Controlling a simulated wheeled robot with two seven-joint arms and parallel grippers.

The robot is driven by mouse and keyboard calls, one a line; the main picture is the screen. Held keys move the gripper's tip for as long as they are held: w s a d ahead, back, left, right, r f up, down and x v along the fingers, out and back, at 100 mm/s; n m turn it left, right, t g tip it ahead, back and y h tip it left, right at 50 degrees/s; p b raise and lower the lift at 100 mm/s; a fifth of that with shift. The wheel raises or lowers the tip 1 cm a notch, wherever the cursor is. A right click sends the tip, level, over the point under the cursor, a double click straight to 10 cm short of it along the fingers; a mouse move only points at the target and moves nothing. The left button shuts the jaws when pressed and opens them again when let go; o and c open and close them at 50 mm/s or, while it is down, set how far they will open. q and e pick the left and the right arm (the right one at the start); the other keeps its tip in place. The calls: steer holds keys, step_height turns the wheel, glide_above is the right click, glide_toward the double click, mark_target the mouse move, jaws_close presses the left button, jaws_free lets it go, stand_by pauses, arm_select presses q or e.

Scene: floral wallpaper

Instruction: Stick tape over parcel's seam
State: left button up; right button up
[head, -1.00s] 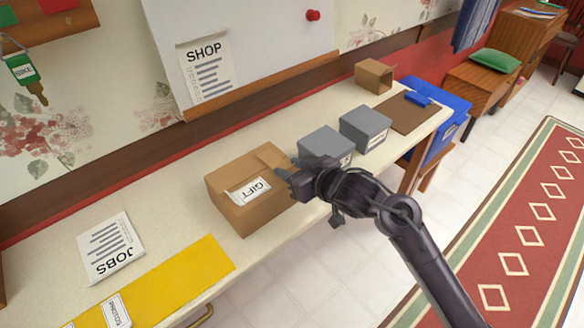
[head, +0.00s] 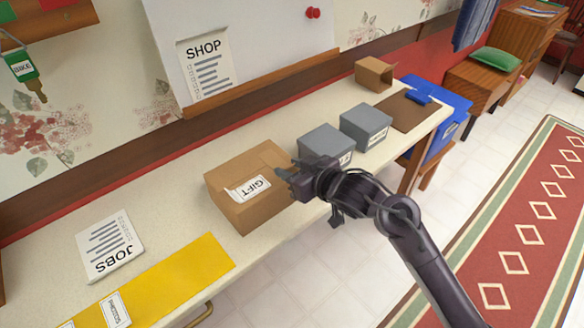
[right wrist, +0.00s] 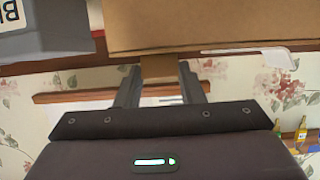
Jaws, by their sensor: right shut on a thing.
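The parcel (head: 262,208) is a closed brown cardboard box with a white GIFT label on the bench. A narrow brown strip, which looks like the tape (head: 270,158), lies along its top towards its right end. My right gripper (head: 287,174) is at the parcel's upper right edge. In the right wrist view its fingers (right wrist: 160,88) are shut on the tan tape end (right wrist: 160,67), just beside the parcel's face (right wrist: 205,25). How much of the tape touches the parcel is unclear. My left gripper is not in view.
Two grey boxes (head: 325,143) (head: 366,124) stand just right of the parcel, close to my right gripper. A small open carton (head: 374,74), a brown board (head: 405,112) and a blue bin (head: 440,98) lie farther right. A yellow mat (head: 180,278) and JOBS paper are left.

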steer(key=shift+f, duration=0.2)
steer(key=o, duration=1.6)
steer(key=shift+r, duration=0.1)
steer(key=shift+p+v, duration=2.8)
steer(key=shift+v, duration=0.7)
